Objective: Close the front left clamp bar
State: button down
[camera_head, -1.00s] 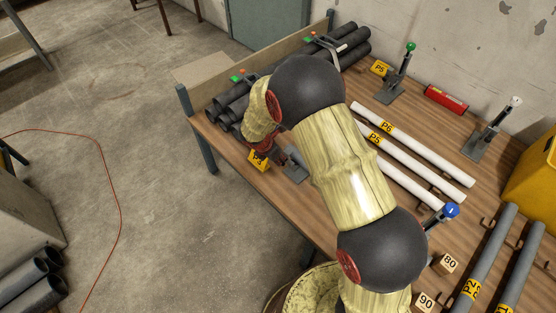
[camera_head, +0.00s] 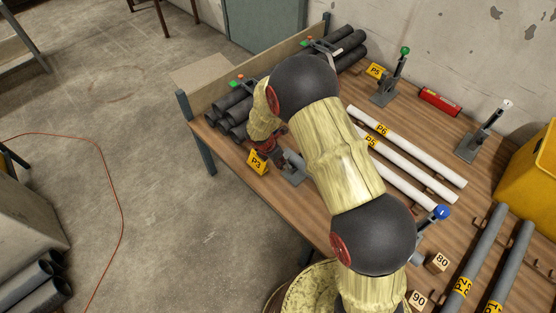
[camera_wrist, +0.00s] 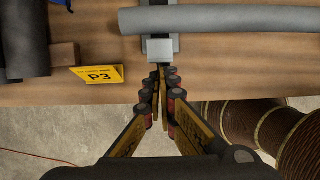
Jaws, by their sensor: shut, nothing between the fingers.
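The front left clamp stands behind the yellow P3 sign (camera_head: 258,161) at the table's front edge. In the head view its grey base (camera_head: 294,168) shows, but my arm covers much of the rest. In the wrist view a grey block of the clamp (camera_wrist: 160,49) lies just beyond my fingertips. A pale grey pipe (camera_wrist: 225,20) crosses behind the block; I cannot tell which part is the bar. My gripper (camera_wrist: 160,76) is shut and empty, its tips close to the block; contact is unclear. In the head view my gripper (camera_head: 270,146) is partly hidden beside the base.
Dark pipes (camera_head: 232,108) are stacked to the left. White pipes (camera_head: 420,160) lie right of my arm. Clamps with green (camera_head: 405,50), white (camera_head: 507,104) and blue (camera_head: 441,212) knobs stand upright. Two grey pipes (camera_head: 480,255) and a yellow bin (camera_head: 530,170) are at the right.

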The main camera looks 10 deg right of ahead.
aim_at(285, 155)
jog(key=shift+d+r+p, duration=0.15)
jog(key=shift+r+p, duration=0.1)
jog(key=shift+p, duration=0.7)
